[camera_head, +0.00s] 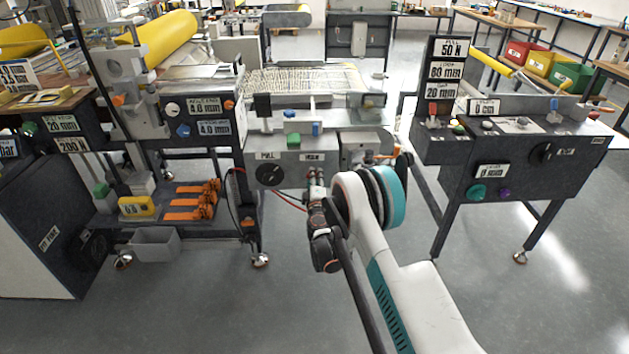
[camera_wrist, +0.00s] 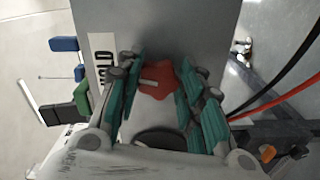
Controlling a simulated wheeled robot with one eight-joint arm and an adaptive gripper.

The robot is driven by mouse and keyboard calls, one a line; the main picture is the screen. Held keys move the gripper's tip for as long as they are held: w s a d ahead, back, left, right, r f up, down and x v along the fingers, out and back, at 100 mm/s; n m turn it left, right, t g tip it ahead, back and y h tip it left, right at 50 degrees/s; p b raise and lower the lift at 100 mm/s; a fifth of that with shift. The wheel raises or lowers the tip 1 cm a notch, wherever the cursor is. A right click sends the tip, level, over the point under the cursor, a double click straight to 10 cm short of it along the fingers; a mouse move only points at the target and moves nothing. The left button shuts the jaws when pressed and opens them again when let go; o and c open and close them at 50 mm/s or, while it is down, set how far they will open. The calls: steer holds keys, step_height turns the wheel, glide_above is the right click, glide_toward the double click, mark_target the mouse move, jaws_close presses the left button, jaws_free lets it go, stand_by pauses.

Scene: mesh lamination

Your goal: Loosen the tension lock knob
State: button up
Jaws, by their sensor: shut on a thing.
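A red lobed knob (camera_wrist: 157,80) shows in the wrist view on the grey face of a machine box, beside a white label (camera_wrist: 103,58) whose text seems to read HOLD. My gripper (camera_wrist: 160,88) has its teal-padded fingers on either side of the knob and is shut on it. In the head view my gripper (camera_head: 316,185) is at the front face of the middle station's grey box (camera_head: 300,158), right of a black dial (camera_head: 269,175). The knob is mostly hidden there by my gripper and arm. I cannot tell from the label whether this is the tension lock knob.
Red and black cables (camera_wrist: 285,90) run close by in the wrist view. A control console (camera_head: 520,160) stands at right, and a roller machine (camera_head: 160,110) at left. Open floor lies in front.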

steer(key=shift+n, duration=1.2)
steer(key=shift+a, duration=0.1)
steer(key=o, duration=1.1)
steer(key=shift+c, duration=0.2)
steer(key=shift+s, duration=0.1)
steer(key=s, duration=0.7)
steer(key=shift+s, duration=0.2)
